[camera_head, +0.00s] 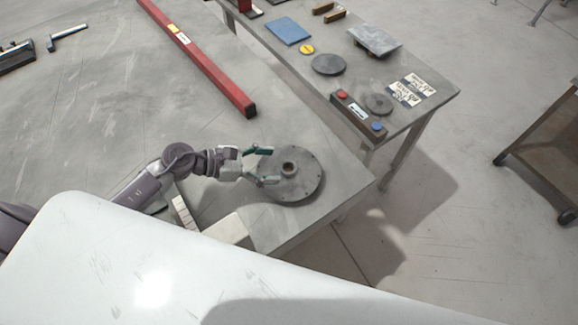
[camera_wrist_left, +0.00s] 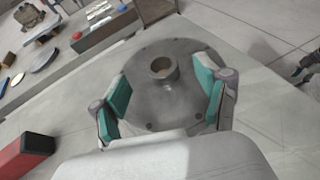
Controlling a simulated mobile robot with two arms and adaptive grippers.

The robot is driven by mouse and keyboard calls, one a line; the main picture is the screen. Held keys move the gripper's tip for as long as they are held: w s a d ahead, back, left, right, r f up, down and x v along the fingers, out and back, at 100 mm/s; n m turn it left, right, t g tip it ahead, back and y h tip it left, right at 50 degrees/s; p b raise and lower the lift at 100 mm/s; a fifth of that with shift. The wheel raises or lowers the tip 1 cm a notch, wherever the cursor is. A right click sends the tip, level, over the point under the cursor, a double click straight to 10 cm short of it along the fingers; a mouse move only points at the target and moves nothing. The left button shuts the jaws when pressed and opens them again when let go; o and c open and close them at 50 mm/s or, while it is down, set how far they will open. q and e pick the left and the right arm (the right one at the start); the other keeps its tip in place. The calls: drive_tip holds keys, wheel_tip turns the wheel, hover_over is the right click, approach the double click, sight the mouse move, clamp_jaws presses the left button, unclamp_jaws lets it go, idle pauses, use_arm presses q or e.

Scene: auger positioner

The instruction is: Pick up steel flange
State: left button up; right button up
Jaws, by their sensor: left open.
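The steel flange (camera_head: 296,184) is a grey disc with bolt holes and a raised hollow hub. It lies flat near the corner of the grey table (camera_head: 110,100). My left gripper (camera_head: 262,166) is open at the flange's left side, its fingers pointing toward the hub. In the left wrist view the flange (camera_wrist_left: 160,97) sits between the two teal-padded fingers (camera_wrist_left: 162,100), with the hub standing ahead of them. The fingers overlap the disc's sides in that view; I cannot tell whether they touch it. My right gripper is not in view.
A red bar (camera_head: 200,60) lies on the table behind the flange. Pale blocks (camera_head: 230,230) are at the near edge. A second table (camera_head: 440,97) holds discs, plates and a button box (camera_head: 357,116). A cart (camera_head: 548,160) stands at the right, with open floor between.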

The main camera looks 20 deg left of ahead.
sight(294, 166)
use_arm(q)
drive_tip(key=shift+w+d+f, duration=0.15)
drive_tip(key=shift+d, duration=0.05)
drive_tip(key=shift+w+d, duration=0.15)
drive_tip(key=shift+d, duration=0.1)
drive_tip(key=p+x, duration=0.1)
drive_tip(key=x, duration=0.1)
drive_tip(key=p+x, duration=0.1)
drive_tip(key=x, duration=0.1)
drive_tip(key=shift+d+f, duration=0.1)
drive_tip(key=shift+f, duration=0.25)
drive_tip(key=shift+w+d+f, duration=0.1)
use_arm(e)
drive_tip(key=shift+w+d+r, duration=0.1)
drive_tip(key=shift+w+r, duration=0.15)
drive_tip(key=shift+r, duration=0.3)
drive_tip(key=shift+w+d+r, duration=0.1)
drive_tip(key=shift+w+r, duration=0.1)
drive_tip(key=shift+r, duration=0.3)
use_arm(q)
clamp_jaws()
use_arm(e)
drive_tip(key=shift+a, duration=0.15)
